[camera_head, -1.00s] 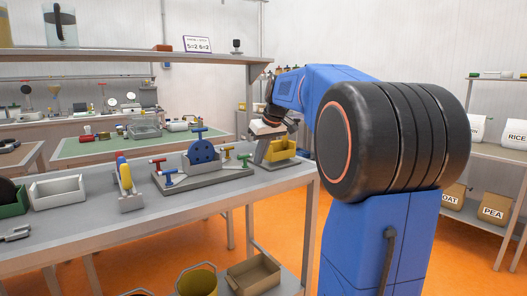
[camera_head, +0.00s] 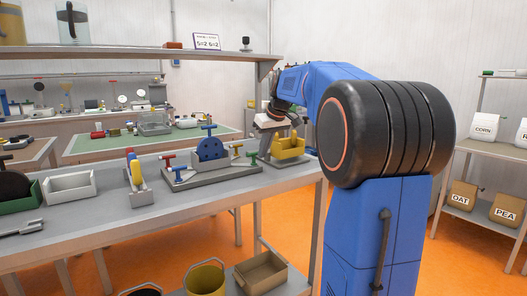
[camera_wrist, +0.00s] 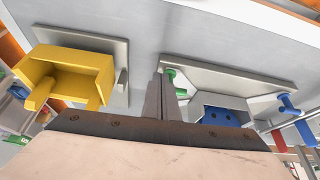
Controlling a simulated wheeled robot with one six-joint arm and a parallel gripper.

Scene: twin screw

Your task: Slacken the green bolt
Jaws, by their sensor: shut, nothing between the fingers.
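The grey fixture (camera_head: 212,174) on the bench bears an upright blue disc (camera_head: 210,149) and several T-handled bolts. Green bolt parts (camera_head: 252,157) show at its right end; I cannot tell whether they belong to one bolt or two. In the wrist view a green bolt head (camera_wrist: 170,77) lies just right of my fingertips, partly hidden by them. My gripper (camera_wrist: 161,84) is shut and empty, with its fingers together beside the green bolt; contact cannot be told. In the head view it hangs over the gap between the fixture and the yellow holder.
The yellow open holder (camera_head: 288,148) on a grey base stands close right of the fixture. A red T-handle (camera_head: 168,156) and a blue one (camera_head: 180,173) are at the fixture's left. A yellow-and-blue tool stand (camera_head: 137,180) and a white bin (camera_head: 70,186) stand farther left.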

